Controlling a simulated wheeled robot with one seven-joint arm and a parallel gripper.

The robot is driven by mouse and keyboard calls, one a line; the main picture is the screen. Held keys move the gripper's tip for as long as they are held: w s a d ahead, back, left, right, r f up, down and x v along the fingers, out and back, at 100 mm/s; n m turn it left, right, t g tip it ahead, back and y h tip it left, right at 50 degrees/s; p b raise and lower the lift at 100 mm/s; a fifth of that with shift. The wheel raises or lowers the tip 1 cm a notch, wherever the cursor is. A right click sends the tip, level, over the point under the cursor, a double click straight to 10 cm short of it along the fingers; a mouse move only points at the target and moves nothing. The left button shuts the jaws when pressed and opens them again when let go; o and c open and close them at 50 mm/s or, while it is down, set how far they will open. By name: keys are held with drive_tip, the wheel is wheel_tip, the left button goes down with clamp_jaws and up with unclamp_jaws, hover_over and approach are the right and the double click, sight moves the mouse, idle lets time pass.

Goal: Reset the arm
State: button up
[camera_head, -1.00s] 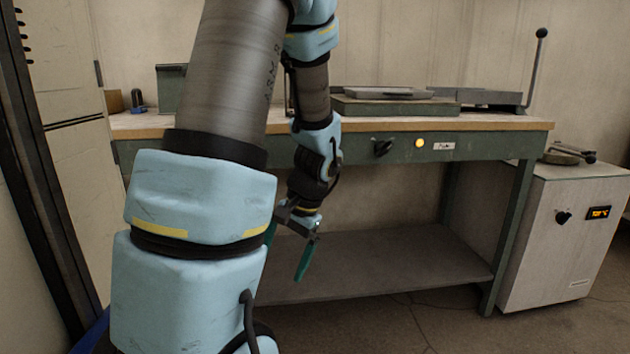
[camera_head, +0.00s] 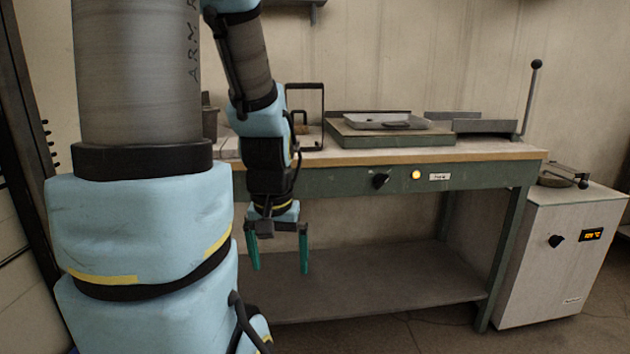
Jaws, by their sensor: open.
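My gripper (camera_head: 279,256) hangs below my folded arm, left of the picture's middle, with its two green fingers pointing down. The fingers are spread apart with nothing between them. It is in front of the workbench (camera_head: 345,184), below the bench top's front edge and above the level of the lower shelf in the picture. My own arm links cover the left part of the bench.
On the bench top, a shallow grey tray (camera_head: 386,121) sits on a green block (camera_head: 376,138). Behind my arm stands a dark handle frame (camera_head: 322,118). At right are a lever (camera_head: 531,97) and a white cabinet (camera_head: 560,246) with a lit display. The lower shelf (camera_head: 390,277) looks bare where visible.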

wheel_tip(320, 180, up, 18)
drive_tip(key=p, duration=1.5)
drive_tip(key=shift+f, duration=0.15)
